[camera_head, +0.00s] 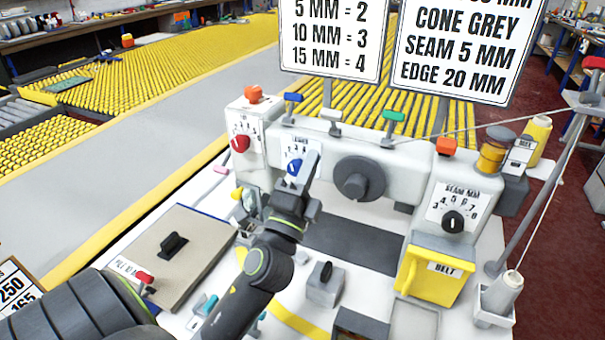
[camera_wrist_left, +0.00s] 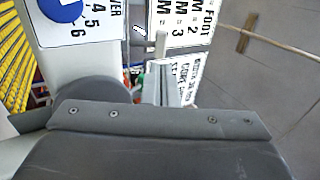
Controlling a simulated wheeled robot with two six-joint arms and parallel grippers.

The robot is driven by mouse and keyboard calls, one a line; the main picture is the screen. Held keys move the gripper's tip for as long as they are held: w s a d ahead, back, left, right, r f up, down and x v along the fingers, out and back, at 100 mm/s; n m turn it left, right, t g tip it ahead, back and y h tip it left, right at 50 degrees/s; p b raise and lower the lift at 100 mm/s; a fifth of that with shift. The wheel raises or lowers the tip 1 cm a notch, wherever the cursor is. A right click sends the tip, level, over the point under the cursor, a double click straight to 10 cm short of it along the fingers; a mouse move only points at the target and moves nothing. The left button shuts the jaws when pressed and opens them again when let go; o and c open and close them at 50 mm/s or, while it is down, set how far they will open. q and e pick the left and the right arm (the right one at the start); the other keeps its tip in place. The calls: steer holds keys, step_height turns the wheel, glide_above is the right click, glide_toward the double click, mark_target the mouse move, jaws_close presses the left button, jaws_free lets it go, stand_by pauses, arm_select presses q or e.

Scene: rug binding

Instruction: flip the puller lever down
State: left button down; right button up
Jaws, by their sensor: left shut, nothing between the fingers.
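No lever shows a readable puller label, so I cannot tell which one is the puller lever. Along the top of the white machine stand a blue-topped lever (camera_head: 293,97), a white-topped lever (camera_head: 331,115) and a green-topped lever (camera_head: 393,116), all upright. My left gripper (camera_head: 311,162) is shut and empty, in front of the machine beside the blue dial (camera_head: 293,167). In the left wrist view the blue dial (camera_wrist_left: 60,8) is at upper left, and a pale upright post (camera_wrist_left: 160,45) stands beyond the dark gripper body. My right gripper is not in view.
A large dark knob (camera_head: 359,179) sticks out right of my gripper. A yellow belt box (camera_head: 437,272) and a grey block with a black toggle (camera_head: 324,285) stand in front. Sign boards (camera_head: 333,38) rise behind. A thread crosses at right.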

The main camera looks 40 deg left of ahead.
mark_target(329, 119)
arm_select(q)
steer(key=p+x, duration=0.2)
steer(key=x, duration=0.4)
steer(key=shift+w+r, duration=0.1)
steer(key=shift+r, duration=0.1)
steer(key=shift+w+a+r, duration=0.15)
steer(key=shift+w, duration=0.35)
